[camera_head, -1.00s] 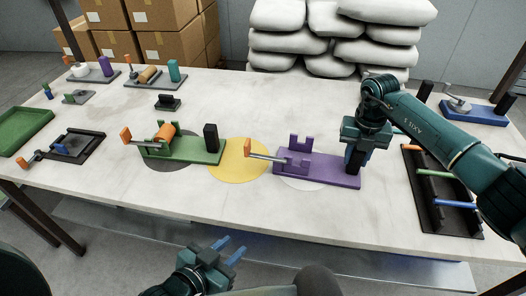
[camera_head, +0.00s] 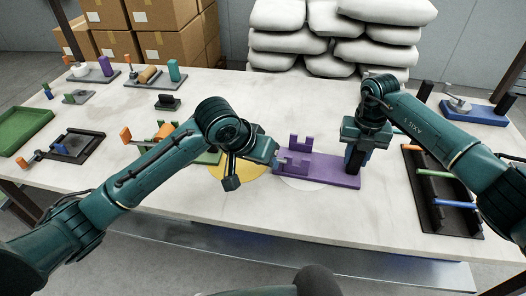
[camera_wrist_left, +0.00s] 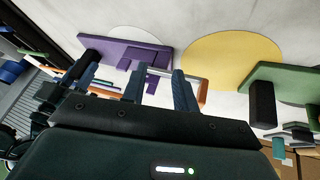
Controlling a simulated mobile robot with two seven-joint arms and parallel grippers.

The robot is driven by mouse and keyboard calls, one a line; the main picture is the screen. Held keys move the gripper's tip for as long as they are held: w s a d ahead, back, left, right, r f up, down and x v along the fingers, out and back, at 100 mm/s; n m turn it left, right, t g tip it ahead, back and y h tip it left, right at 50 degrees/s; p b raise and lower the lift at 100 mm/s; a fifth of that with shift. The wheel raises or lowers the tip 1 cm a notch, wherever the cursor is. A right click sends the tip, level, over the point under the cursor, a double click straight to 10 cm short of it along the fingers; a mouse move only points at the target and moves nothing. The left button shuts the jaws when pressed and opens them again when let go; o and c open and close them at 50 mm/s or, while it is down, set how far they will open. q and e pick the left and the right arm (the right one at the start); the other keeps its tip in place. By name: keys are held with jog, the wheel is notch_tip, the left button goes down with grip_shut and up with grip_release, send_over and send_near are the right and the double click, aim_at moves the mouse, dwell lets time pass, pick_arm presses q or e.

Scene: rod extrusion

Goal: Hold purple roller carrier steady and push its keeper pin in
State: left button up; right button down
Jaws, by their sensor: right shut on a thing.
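The purple roller carrier (camera_head: 325,170) lies flat on the table, with its notched uprights (camera_head: 300,143) at its left end. My right gripper (camera_head: 355,158) is shut on the black post at its right end. My left gripper (camera_head: 277,163) is at the carrier's left end and hides the keeper pin in the head view. In the left wrist view the carrier (camera_wrist_left: 115,48) lies beyond the fingers. The keeper pin's orange head (camera_wrist_left: 203,92) shows just right of the right finger, its pale shaft passing behind that finger. The left fingers (camera_wrist_left: 158,88) are apart.
A yellow disc (camera_head: 245,172) and a green carrier (camera_head: 210,157) lie left of the purple one, partly behind my left arm. A black rack with coloured rods (camera_head: 450,203) stands at the right. The table behind the purple carrier is clear.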

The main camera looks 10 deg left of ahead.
pick_arm(q)
jog(key=w+a+r+n+y, duration=0.3)
jog(key=a+r+y, duration=0.15)
jog(key=r, duration=0.35)
jog(key=shift+g+h, duration=0.4)
jog(key=shift+h, duration=0.05)
jog(key=shift+s+a+x, duration=0.15)
jog(key=shift+x, duration=2.1)
jog(key=shift+s+a+x, duration=0.15)
jog(key=shift+x, duration=2.1)
grip_shut()
